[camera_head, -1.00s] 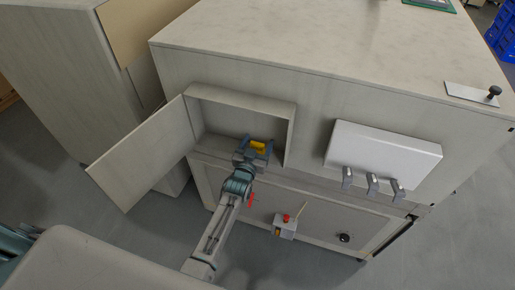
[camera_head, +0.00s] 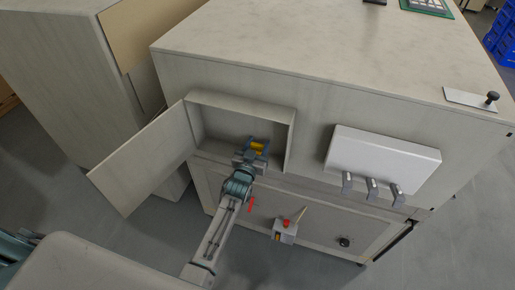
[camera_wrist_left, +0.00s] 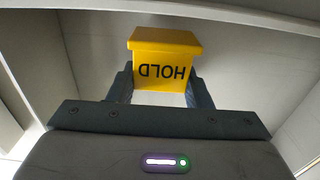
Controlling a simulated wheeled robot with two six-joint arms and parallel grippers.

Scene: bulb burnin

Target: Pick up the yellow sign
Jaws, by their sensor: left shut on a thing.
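The yellow sign (camera_wrist_left: 163,58) shows in the left wrist view with the word HOLD upside down on its face. It sits between the two fingers of my left gripper (camera_wrist_left: 160,88), which is shut on it. The fingers cover parts of the sign's sides. Whether it touches the box floor cannot be told. My right gripper is in neither view.
The box door (camera_head: 140,165) stands open to the left. A white panel (camera_head: 382,160) with several grey levers is on the right. Below are a small box with a red button (camera_head: 286,227) and a black knob (camera_head: 344,242). The cabinet top (camera_head: 330,50) is mostly clear.

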